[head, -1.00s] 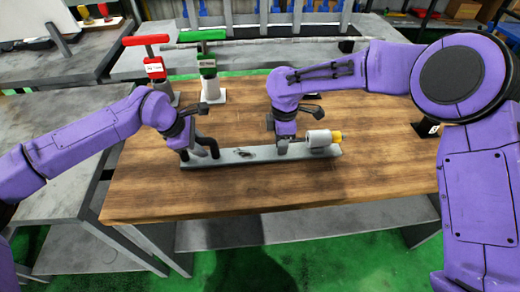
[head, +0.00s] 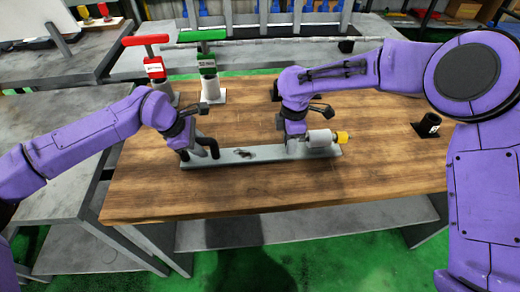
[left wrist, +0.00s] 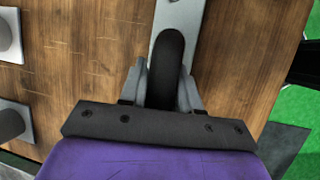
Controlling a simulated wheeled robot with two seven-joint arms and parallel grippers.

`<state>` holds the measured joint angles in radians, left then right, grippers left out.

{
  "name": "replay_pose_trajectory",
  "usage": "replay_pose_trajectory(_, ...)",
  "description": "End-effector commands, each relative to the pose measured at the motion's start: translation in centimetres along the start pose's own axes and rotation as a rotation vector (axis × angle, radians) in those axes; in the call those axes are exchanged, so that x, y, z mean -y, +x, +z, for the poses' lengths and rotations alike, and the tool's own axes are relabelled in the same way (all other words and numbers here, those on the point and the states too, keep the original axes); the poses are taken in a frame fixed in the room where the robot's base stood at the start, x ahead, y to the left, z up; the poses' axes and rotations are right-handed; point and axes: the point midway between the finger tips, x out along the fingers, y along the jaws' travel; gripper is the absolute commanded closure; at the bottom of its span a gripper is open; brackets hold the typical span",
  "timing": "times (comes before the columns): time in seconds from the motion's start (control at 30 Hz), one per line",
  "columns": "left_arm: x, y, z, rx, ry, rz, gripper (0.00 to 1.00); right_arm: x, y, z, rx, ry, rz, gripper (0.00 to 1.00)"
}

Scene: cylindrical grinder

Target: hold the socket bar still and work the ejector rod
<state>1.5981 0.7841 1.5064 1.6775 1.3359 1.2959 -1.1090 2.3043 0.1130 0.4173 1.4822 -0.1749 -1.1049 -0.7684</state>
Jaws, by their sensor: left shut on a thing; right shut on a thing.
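The grey socket bar (head: 260,154) lies lengthwise on the wooden table. A black curved handle (head: 209,145) rises at its left end; it also shows in the left wrist view (left wrist: 165,60). My left gripper (head: 190,148) is shut on this handle. A pale cylindrical socket (head: 320,138) sits at the bar's right end, with a yellow piece (head: 342,137) sticking out of its right side. My right gripper (head: 294,143) is shut at the socket's left side, on what appears to be the ejector rod. The rod itself is hidden by the fingers.
A red T-handled tool (head: 154,66) and a green one (head: 207,64) stand at the table's back left. A black cup on a plate (head: 429,126) stands at the right. The table front (head: 270,195) is clear.

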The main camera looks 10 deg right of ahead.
Motion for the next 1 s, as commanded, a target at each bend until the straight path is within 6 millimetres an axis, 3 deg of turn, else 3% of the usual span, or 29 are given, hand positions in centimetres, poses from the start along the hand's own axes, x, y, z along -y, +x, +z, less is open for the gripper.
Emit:
replay_pose_trajectory(0.1, -0.1, -0.1, -0.1, -0.001, -0.002, 0.001, 1.00, -0.1, -0.1, 0.6, 0.003, 0.003, 0.003, 1.00)
replay_pose_trajectory(0.13, -0.1, -0.1, -0.1, -0.001, -0.002, 0.001, 1.00, -0.1, -0.1, 0.6, 0.003, 0.002, 0.003, 0.60)
replay_pose_trajectory(0.2, -0.1, -0.1, -0.1, -0.001, -0.002, 0.001, 1.00, -0.1, -0.1, 0.5, 0.003, 0.002, 0.003, 0.38)
replay_pose_trajectory(0.53, -0.1, -0.1, -0.1, -0.001, -0.002, 0.002, 1.00, -0.1, -0.4, 0.4, 0.001, 0.000, 0.002, 0.36)
replay_pose_trajectory(1.0, -0.1, -0.1, -0.1, -0.001, -0.001, 0.002, 1.00, -0.1, -6.0, 0.4, 0.000, 0.001, 0.003, 0.36)
